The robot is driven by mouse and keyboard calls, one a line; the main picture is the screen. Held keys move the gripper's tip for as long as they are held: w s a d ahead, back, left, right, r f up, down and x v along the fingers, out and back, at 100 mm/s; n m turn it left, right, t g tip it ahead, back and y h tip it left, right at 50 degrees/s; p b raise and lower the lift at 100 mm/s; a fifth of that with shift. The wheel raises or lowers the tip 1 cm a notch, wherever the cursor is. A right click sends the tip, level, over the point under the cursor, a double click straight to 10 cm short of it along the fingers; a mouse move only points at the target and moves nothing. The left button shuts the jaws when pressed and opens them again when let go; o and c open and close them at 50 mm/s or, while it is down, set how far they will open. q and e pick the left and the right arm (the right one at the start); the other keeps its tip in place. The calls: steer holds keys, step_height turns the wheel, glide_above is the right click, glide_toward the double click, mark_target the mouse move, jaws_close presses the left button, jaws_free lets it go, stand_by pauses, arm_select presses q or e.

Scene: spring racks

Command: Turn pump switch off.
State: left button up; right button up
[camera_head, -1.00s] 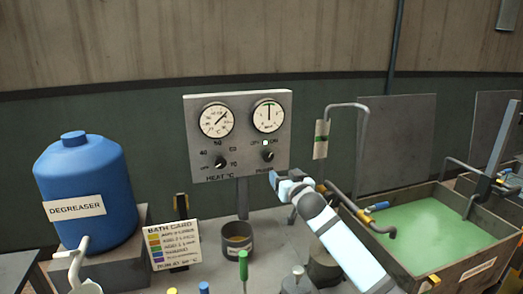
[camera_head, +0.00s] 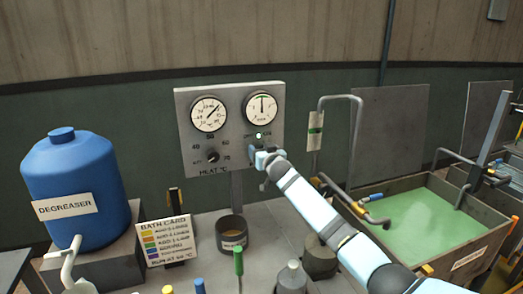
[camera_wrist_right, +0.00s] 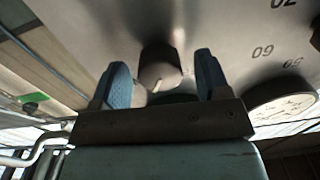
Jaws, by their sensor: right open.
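The grey control panel (camera_head: 232,104) stands behind the bench with two round gauges. The pump switch sits at its lower right, below a small lit lamp (camera_head: 259,136), and is mostly hidden by my right gripper (camera_head: 262,158) in the head view. In the right wrist view the grey knob of the pump switch (camera_wrist_right: 160,70) shows between the two open blue fingers of that gripper (camera_wrist_right: 166,82). No clear contact shows, and I cannot tell which way the knob points. My left gripper is not in view.
The black heat knob (camera_head: 212,157) is left of my gripper on the panel. A bent pipe (camera_head: 340,97) with a tag stands to the right, near the green bath tank (camera_head: 460,262). A blue degreaser drum (camera_head: 75,190) and a bath card (camera_head: 167,240) are at left.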

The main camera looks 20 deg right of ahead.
steer(key=shift+w, duration=0.45)
steer(key=c, duration=0.9)
